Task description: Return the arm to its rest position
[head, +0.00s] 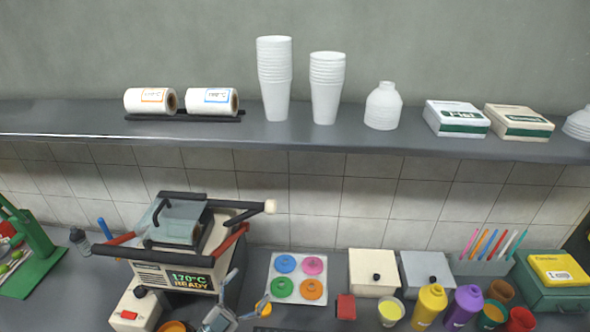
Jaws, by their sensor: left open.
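My left gripper (248,290) shows at the bottom edge of the head view, left of centre. Its two fingers are spread apart, with nothing seen between them. It stands in front of the right side of the sealing machine (192,255), whose green display reads 170°C READY. I cannot tell whether the gripper touches the machine. Most of my left arm is out of the frame. My right gripper is not in view.
A white tray (297,296) of coloured discs lies right of my gripper. A red block (346,307), a yellow-filled cup (390,311) and bottles (430,306) stand further right. A green press (30,255) is at far left. Cup stacks (275,80) stand on the shelf (60,120).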

